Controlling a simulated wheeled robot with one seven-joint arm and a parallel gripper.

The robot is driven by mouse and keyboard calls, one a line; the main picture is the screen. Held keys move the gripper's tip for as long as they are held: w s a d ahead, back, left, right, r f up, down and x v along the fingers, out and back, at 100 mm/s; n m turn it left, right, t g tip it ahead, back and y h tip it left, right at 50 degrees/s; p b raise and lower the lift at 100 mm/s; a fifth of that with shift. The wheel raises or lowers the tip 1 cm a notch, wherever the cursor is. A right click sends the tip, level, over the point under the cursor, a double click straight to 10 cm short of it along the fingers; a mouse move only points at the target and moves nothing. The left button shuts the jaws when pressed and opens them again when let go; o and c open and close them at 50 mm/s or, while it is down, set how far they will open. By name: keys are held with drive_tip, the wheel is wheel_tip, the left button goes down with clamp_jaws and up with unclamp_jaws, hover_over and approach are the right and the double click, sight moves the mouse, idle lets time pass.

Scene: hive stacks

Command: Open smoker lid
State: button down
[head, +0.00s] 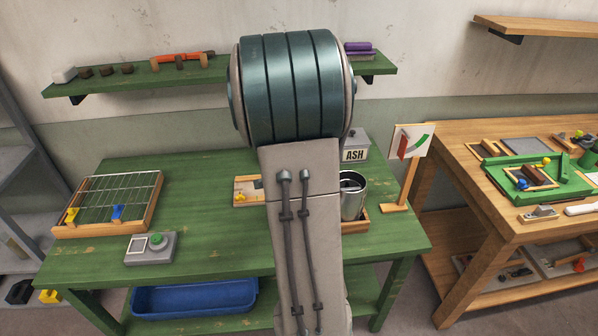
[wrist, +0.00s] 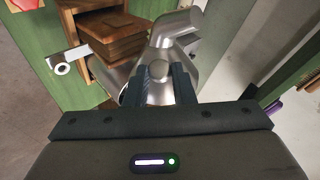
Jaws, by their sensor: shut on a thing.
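The smoker is a silver metal can (head: 352,203) on the green bench, partly hidden behind my arm in the head view. Something dark shows at its top there, and I cannot tell how the lid sits. In the wrist view the silver smoker lid (wrist: 178,32), with its spout, lies just beyond my gripper (wrist: 163,84). The two dark fingers are closed around a small silver part of the lid between them. The fingertips and gripper are hidden behind my arm in the head view.
A wooden crate of brown blocks (wrist: 115,35) stands close by in the wrist view. An ASH tin (head: 355,146) and a gauge stand (head: 397,207) flank the smoker. A wire-topped frame (head: 82,226) and grey button box (head: 150,248) lie left; bare green bench lies between.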

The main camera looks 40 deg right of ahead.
drive_tip(key=c, duration=1.2)
unclamp_jaws()
drive_tip(key=p+v, duration=0.3)
drive_tip(key=v, duration=1)
drive_tip(key=shift+s+a+r, duration=0.15)
drive_tip(key=shift+a+r, duration=0.1)
